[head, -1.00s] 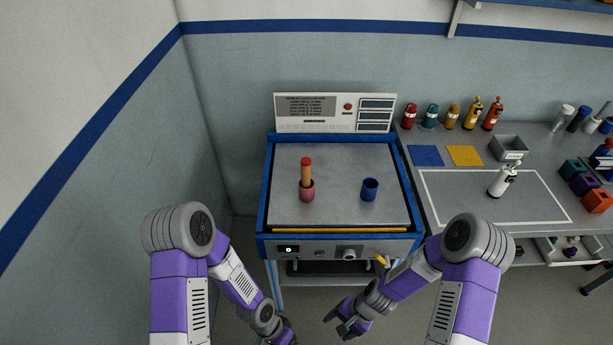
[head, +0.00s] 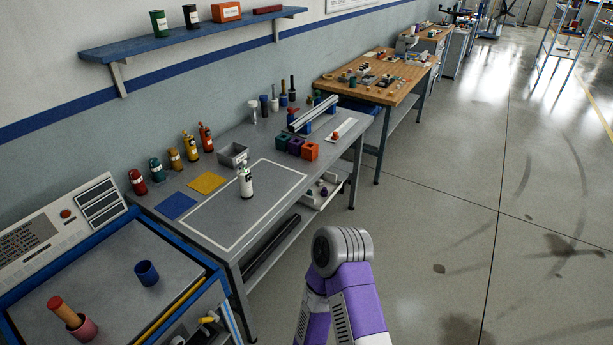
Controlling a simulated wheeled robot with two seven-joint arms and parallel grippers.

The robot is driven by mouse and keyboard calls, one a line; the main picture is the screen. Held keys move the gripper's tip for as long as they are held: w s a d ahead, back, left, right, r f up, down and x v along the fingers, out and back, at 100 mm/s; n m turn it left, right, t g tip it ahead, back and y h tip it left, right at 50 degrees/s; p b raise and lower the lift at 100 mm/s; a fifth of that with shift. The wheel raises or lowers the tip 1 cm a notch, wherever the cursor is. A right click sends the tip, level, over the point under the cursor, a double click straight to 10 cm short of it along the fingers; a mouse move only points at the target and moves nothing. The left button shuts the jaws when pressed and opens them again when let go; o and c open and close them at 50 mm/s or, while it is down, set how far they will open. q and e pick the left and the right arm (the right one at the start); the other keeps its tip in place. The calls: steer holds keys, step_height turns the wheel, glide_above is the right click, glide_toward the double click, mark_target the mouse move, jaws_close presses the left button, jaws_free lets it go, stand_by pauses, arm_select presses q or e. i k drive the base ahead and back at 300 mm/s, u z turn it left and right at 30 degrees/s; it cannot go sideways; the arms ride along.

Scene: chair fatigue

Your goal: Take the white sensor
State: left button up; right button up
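A white upright object (head: 246,182) with a dark band and a narrow top stands inside the white outlined rectangle on the grey workbench (head: 215,222). It looks like the white sensor, though its details are too small to be sure. Nothing touches it. Only an upper part of one of my arms shows at the bottom centre. Both of my grippers are out of view.
Blue (head: 176,206) and yellow (head: 206,183) mats, several coloured bottles and a grey bin (head: 233,154) lie behind it. Coloured cubes (head: 296,146) stand farther right. A blue-edged machine (head: 100,287) with a blue cup (head: 147,273) is at left. Open floor (head: 440,220) lies right.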

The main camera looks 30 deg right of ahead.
mark_target(245, 185)
steer(key=z, duration=0.6)
steer(key=k, duration=0.6)
steer(key=z, duration=0.85)
steer(key=i, duration=0.9)
steer(key=z, duration=0.5)
steer(key=i, duration=1.35)
steer(key=u, duration=0.8)
